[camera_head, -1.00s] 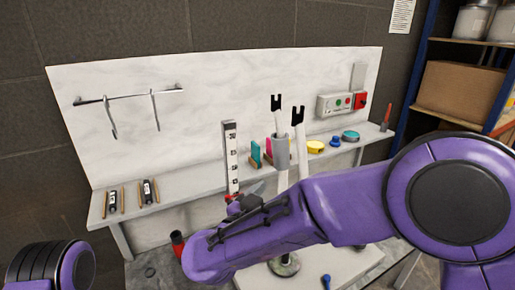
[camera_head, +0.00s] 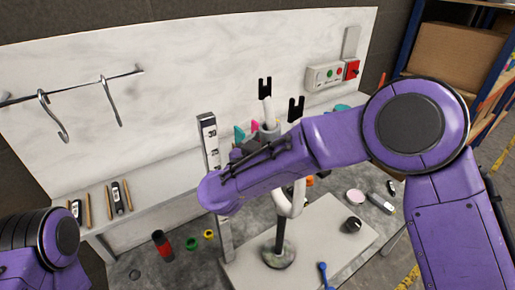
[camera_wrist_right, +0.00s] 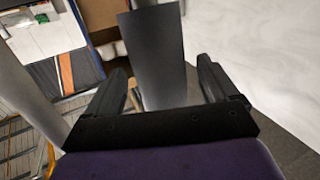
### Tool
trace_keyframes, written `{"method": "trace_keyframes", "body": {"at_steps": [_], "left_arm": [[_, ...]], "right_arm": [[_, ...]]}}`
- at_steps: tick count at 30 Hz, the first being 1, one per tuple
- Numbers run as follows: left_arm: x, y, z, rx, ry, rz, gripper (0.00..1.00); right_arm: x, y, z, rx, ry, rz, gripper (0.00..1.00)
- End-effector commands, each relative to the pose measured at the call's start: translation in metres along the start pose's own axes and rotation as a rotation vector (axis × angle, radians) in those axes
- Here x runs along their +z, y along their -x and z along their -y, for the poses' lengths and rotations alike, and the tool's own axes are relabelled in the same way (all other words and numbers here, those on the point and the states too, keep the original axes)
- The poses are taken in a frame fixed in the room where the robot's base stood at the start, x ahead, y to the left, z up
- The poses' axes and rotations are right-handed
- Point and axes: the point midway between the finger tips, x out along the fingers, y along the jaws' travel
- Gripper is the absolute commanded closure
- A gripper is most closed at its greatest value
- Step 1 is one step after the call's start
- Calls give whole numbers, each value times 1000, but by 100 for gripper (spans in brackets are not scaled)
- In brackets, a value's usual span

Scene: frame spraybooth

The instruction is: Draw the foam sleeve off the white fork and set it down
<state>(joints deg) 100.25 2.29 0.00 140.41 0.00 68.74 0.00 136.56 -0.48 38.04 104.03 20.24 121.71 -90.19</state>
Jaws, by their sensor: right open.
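The white fork (camera_head: 297,200) stands upright on a stand, with two prongs ending in black tips (camera_head: 265,88). The grey foam sleeve (camera_head: 269,128) is around its left prong, partly hidden by my right arm in the head view. In the right wrist view, the sleeve (camera_wrist_right: 155,55) is a dark cylinder between the fingers of my right gripper (camera_wrist_right: 165,85). Those fingers are open, with a gap visible on each side of it. The other prong (camera_wrist_right: 25,85) passes at the left of that view. My left gripper is out of view; only part of its arm shows at lower left.
A pale board (camera_head: 345,245) lies under the stand. A upright ruler (camera_head: 210,150) stands left of the fork. Behind is a shelf (camera_head: 150,205) with small tools and a white back panel (camera_head: 180,80) with hooks. A black knob (camera_head: 352,225) sits on the board.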

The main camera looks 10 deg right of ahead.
Motion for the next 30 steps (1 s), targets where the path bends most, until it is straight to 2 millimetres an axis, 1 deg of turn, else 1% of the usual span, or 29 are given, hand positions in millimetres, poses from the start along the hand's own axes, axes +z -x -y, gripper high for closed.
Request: {"method": "trace_keyframes", "body": {"at_steps": [1,3,6,14,15,17,18,20,21,22,23,24,25,30], "left_arm": [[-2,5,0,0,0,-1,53],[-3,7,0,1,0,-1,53],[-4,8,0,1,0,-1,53],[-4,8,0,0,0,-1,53],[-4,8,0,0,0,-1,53],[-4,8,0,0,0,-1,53],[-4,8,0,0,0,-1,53],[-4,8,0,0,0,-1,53],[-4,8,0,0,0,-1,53],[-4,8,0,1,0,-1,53],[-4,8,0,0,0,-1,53],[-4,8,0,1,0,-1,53],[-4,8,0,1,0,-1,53],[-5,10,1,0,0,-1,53]], "right_arm": [[-2,-9,-1,3,0,3,13],[-2,-18,-1,2,-1,2,13],[0,-26,-1,2,0,1,13],[1,-30,-1,2,0,-1,13],[1,-30,-2,2,0,-1,16],[1,-30,-2,2,0,0,36],[1,-30,-2,2,0,0,49],[1,-30,-2,2,0,0,67],[0,-30,-2,2,0,0,67],[0,-30,-1,2,0,0,42],[0,-30,-1,2,0,0,52],[0,-30,-1,2,0,0,65],[0,-30,-1,2,0,0,73],[-2,-29,-1,2,0,-1,73]]}}
